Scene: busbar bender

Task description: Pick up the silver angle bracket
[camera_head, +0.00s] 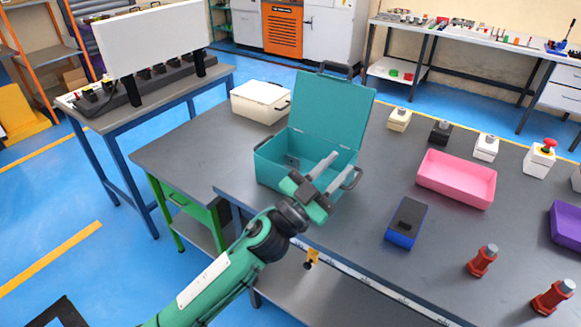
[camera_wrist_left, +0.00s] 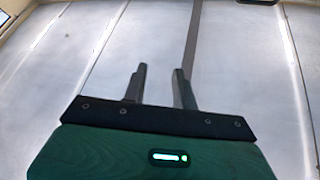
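I cannot make out a silver angle bracket for sure in either view. A small grey piece (camera_head: 291,160) shows inside the open teal toolbox (camera_head: 275,175); it is too small to tell what it is. My left gripper (camera_head: 341,162) appears in front of and over the toolbox's front right part, hiding some of its inside. Its two grey fingers are apart with nothing between them. The same fingers stand apart and empty in the left wrist view (camera_wrist_left: 160,72), against a pale panelled surface with bright strips. My right gripper is not in view.
The toolbox lid (camera_head: 332,110) stands upright. A cream case (camera_head: 260,102) is behind left. A pink tray (camera_head: 456,180), blue box (camera_head: 406,222), red posts (camera_head: 482,261) and several button boxes (camera_head: 486,147) occupy the right. Bare tabletop (camera_head: 390,165) lies between the toolbox and pink tray.

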